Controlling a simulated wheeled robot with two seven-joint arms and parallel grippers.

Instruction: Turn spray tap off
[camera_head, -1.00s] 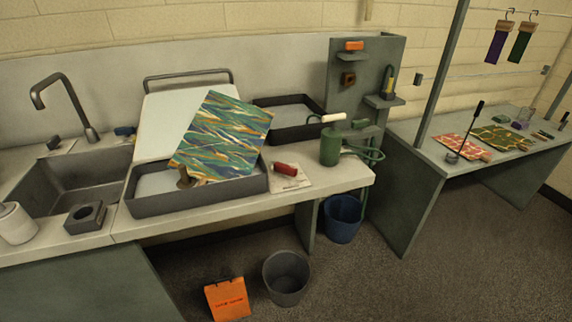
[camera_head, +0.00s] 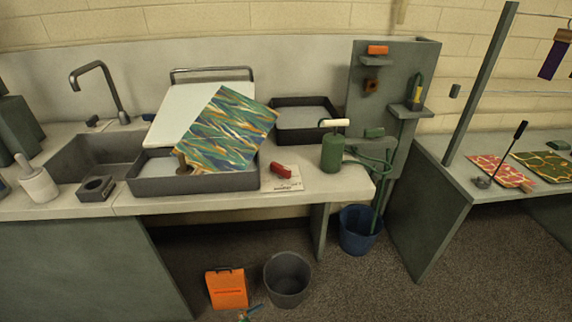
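I cannot single out a spray tap for certain. A green canister (camera_head: 332,153) with a cream handle on top stands at the right end of the counter. Green hose (camera_head: 368,160) loops beside it by the grey upright panel. A small green fitting (camera_head: 374,133) sits low on that panel. The setting of any tap is too small to read. Neither of my grippers is in view.
A marbled sheet (camera_head: 226,130) leans over the front tray (camera_head: 195,184). A red-handled tool (camera_head: 281,170) lies right of it. A blue bucket (camera_head: 358,232), a grey bin (camera_head: 288,278) and an orange box (camera_head: 228,289) stand on the floor. Floor at the right is clear.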

